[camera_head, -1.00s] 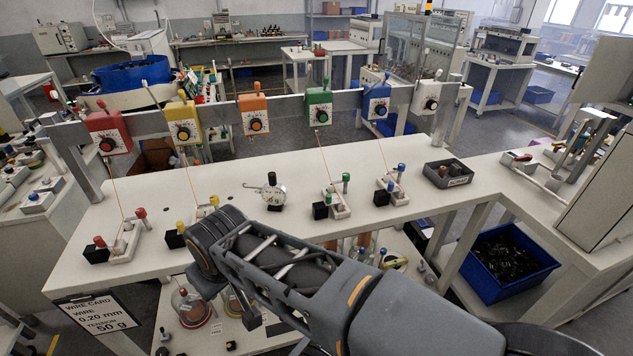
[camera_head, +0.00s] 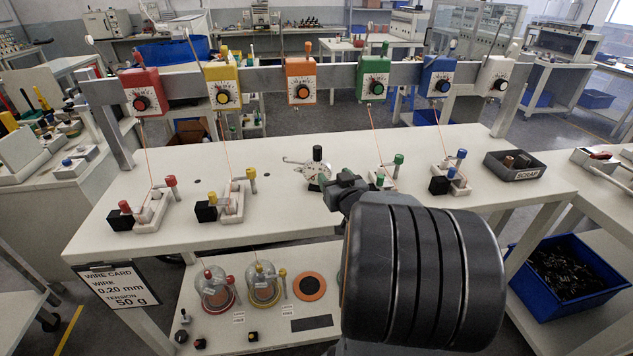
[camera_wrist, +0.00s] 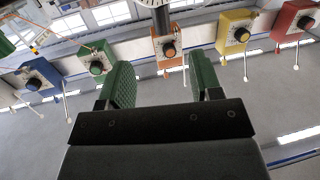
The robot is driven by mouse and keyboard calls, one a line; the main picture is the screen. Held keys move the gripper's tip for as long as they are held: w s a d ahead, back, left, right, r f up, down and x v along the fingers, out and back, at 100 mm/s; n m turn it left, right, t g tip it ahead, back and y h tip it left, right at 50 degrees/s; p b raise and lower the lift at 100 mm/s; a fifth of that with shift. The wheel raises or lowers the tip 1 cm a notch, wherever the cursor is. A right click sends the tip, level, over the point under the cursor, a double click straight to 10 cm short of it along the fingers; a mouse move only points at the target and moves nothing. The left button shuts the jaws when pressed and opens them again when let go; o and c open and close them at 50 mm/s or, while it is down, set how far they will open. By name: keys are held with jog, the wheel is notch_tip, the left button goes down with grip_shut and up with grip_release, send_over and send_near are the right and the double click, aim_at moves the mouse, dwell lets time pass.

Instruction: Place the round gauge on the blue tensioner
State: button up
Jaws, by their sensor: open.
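The round gauge (camera_head: 313,171), a white dial with a black knob and a thin side arm, stands on the table below the orange tensioner. It also shows, cut off, at the top of the wrist view (camera_wrist: 150,3). The blue tensioner (camera_head: 439,82) hangs on the rail, second from the right; the wrist view shows it at left (camera_wrist: 38,78). My gripper (camera_wrist: 162,80) is open with green pads and nothing between them. The gauge's dark knob appears just beyond the fingertips. In the head view my wrist hides most of the gripper (camera_head: 337,188), beside the gauge.
Red (camera_head: 141,92), yellow (camera_head: 223,87), orange (camera_head: 301,82), green (camera_head: 374,80) and white (camera_head: 497,78) tensioners share the rail. Small fixtures with wires stand in front, with a scrap tray (camera_head: 513,164) at right. The table's middle left is fairly clear.

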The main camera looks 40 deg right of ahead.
aim_at(319, 157)
jog(key=shift+t, duration=0.5)
jog(key=x, duration=0.9)
jog(key=p+x, duration=0.1)
jog(key=x, duration=0.3)
jog(key=shift+w+d+f, duration=0.1)
jog(key=shift+w+f, duration=0.15)
jog(key=shift+f, duration=0.1)
jog(key=shift+c, duration=0.3)
grip_shut()
